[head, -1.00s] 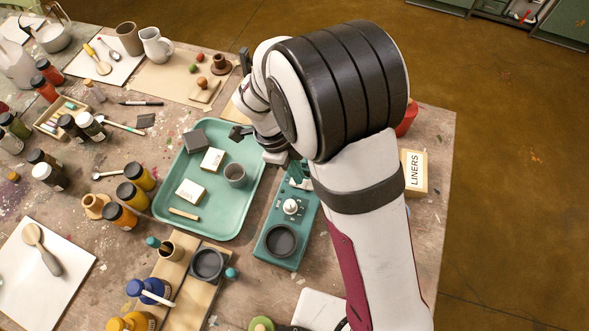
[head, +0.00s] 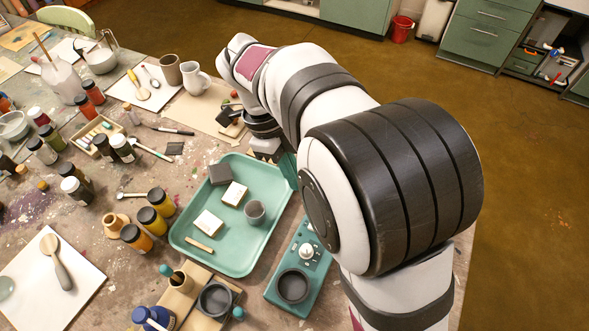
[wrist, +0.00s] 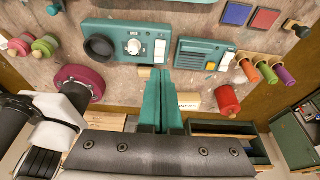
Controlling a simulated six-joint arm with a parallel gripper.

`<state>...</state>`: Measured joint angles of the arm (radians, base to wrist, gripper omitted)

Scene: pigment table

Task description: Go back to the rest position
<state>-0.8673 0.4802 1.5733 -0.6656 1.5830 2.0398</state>
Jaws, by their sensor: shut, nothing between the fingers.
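In the wrist view my gripper (wrist: 160,76) shows as two teal fingers lying side by side, shut and with nothing between them. The fingers extend over the table's edge, and their tips appear just below the teal device with a dial (wrist: 128,42); the height gap cannot be told. In the head view my arm rises from the lower right and bends toward the back of the table. My wrist is beyond the teal tray (head: 238,271), near its far right corner.
A second teal device (wrist: 206,56) and a red cylinder (wrist: 228,98) are near the fingers in the wrist view. Floor lies beyond the table.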

